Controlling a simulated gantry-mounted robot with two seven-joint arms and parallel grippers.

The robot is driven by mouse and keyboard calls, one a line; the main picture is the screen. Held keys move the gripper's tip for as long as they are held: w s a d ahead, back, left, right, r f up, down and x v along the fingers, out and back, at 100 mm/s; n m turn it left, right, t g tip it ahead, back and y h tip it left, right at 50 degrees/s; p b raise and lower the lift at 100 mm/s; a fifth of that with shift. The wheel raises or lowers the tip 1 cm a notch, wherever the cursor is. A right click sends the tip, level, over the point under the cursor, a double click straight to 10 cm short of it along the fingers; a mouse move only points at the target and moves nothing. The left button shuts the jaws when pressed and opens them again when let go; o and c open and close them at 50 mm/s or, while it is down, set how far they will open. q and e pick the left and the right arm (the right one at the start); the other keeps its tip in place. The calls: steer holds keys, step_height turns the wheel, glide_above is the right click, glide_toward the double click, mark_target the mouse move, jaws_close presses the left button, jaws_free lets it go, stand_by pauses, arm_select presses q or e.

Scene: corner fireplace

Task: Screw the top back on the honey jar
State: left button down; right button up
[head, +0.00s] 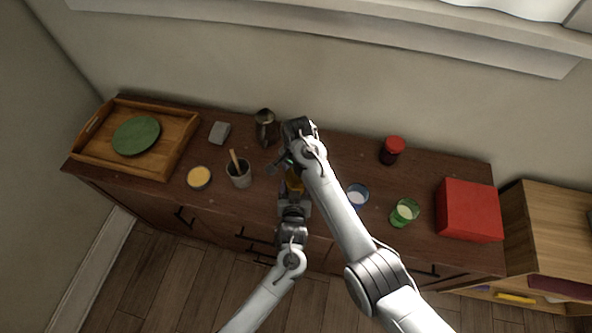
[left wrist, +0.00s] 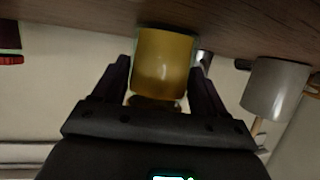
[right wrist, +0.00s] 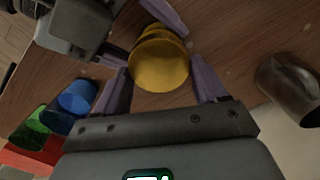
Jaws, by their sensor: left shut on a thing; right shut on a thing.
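The amber honey jar (head: 295,182) is between my two grippers in the head view, mostly hidden by them. It shows upside down in the left wrist view (left wrist: 163,62), with a darker part at its mouth end. My left gripper (head: 293,198) is shut on its sides. My right gripper (head: 290,160) is shut on the round yellow top (right wrist: 160,66), which shows between its fingers in the right wrist view. The top is over the jar's mouth, in line or nearly so. I cannot tell whether its threads are engaged.
A grey cup with a wooden utensil (head: 239,176) and a yellow-topped tub (head: 199,178) stand left. A dark jug (head: 264,128) is behind. A blue cup (head: 357,195), green cup (head: 404,212), red-lidded jar (head: 392,150) and red box (head: 470,210) stand right. A wooden tray (head: 176,130) is far left.

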arm_select(q)
steer(key=shift+s+a+f, duration=0.1)
steer(key=shift+f, duration=0.2)
arm_select(e)
steer(key=m, duration=0.6)
steer(key=shift+s, duration=0.15)
steer(key=m, duration=1)
steer(key=shift+s+m, duration=0.2)
steer(key=shift+m, duration=0.1)
steer(key=o, duration=1)
steer(key=shift+r, duration=2.2)
steer(key=shift+c, duration=0.4)
